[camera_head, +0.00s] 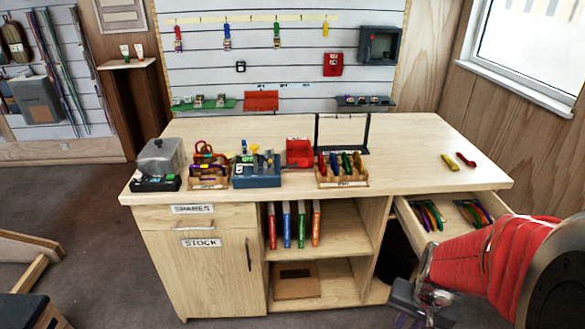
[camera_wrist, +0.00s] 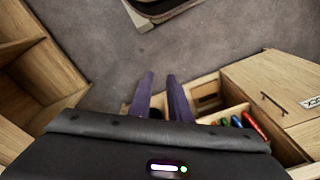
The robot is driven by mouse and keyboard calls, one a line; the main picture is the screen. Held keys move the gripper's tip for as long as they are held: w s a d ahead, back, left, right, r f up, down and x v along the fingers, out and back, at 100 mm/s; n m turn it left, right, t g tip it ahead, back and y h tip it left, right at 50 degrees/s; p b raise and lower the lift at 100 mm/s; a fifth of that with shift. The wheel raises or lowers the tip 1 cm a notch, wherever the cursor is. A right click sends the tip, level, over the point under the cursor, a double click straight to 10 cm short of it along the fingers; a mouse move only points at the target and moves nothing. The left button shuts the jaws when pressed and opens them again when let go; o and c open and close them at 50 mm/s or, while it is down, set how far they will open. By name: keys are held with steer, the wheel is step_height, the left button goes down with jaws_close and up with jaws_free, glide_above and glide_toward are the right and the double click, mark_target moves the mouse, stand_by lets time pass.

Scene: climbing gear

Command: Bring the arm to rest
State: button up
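My arm, wrapped in red, enters the head view from the lower right. My gripper (camera_head: 408,305) is low in front of the workbench's right side, below the open drawer (camera_head: 405,208). In the wrist view the gripper (camera_wrist: 160,76) shows two dark purple fingers with a gap between them. Nothing is held between them. The wooden workbench (camera_head: 430,150) is behind the gripper in the head view. Part of the gripper is cut off or hard to make out against the dark floor.
The open drawer holds several coloured tools (camera_head: 428,215). The benchtop carries a red bin (camera_head: 299,152), a blue device (camera_head: 257,170) and a rack of coloured pieces (camera_head: 342,168). Coloured books (camera_head: 287,226) stand on the shelf.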

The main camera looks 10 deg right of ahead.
steer(key=s+a+r+n+t, duration=0.1)
steer(key=a+r+n+t, duration=0.1)
steer(key=a+r, duration=0.5)
steer(key=a+r+n+t, duration=0.2)
steer(key=a+r+n, duration=0.3)
steer(key=r, duration=0.8)
steer(key=shift+s+a+r, duration=0.15)
steer(key=shift+s+a, duration=0.25)
steer(key=shift+a, duration=0.7)
steer(key=shift+d, duration=0.15)
